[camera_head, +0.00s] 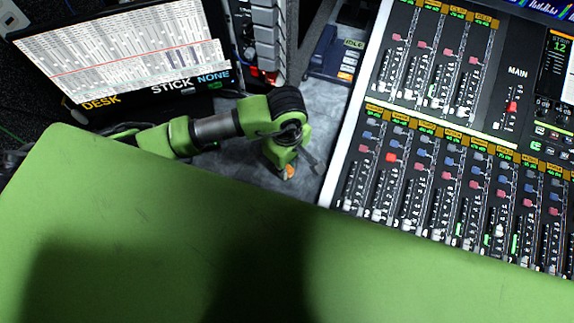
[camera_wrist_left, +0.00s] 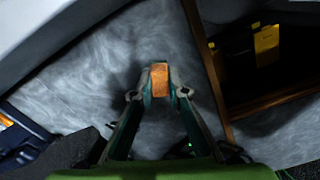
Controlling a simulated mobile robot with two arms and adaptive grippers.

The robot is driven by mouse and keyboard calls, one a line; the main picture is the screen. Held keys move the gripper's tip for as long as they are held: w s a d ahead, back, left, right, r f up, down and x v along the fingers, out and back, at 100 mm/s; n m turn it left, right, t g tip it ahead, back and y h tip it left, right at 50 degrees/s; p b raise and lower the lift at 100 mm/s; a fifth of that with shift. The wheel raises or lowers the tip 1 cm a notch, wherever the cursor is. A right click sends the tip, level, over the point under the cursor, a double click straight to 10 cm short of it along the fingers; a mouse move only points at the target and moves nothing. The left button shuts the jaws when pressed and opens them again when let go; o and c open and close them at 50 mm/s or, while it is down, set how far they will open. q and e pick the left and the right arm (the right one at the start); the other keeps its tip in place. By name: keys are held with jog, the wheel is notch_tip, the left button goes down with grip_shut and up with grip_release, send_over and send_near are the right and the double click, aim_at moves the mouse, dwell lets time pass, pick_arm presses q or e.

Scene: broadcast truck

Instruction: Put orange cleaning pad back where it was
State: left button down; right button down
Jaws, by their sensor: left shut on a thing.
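The orange cleaning pad (camera_wrist_left: 159,75) is a small block held between the fingertips of my left gripper (camera_wrist_left: 159,92), which is shut on it. In the wrist view the pad is over a grey, brushed-looking surface; I cannot tell whether it touches it. In the head view my left gripper (camera_head: 290,168) points down beside the mixing console, and a bit of the orange pad (camera_head: 289,171) shows at its tip. My right gripper is not in view.
The mixing console (camera_head: 345,140) stands close to the right of the gripper. A screen (camera_head: 125,50) is at the upper left, and a dark blue box (camera_head: 335,58) lies behind. In the wrist view, a dark recess with a brown edge (camera_wrist_left: 270,98) is at right. Grey surface (camera_head: 235,165) around the gripper is clear.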

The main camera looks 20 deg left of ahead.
pick_arm(q)
jog(key=shift+w+a+f, duration=0.25)
jog(key=shift+w+f, duration=0.45)
jog(key=shift+f, duration=0.2)
notch_tip(320, 180, down, 3)
jog(key=shift+w+r+p, duration=0.1)
jog(key=shift+p, duration=0.65)
jog(key=shift+f, duration=0.25)
jog(key=shift+f, duration=0.2)
jog(key=c, duration=2)
grip_release()
jog(key=shift+r, duration=0.15)
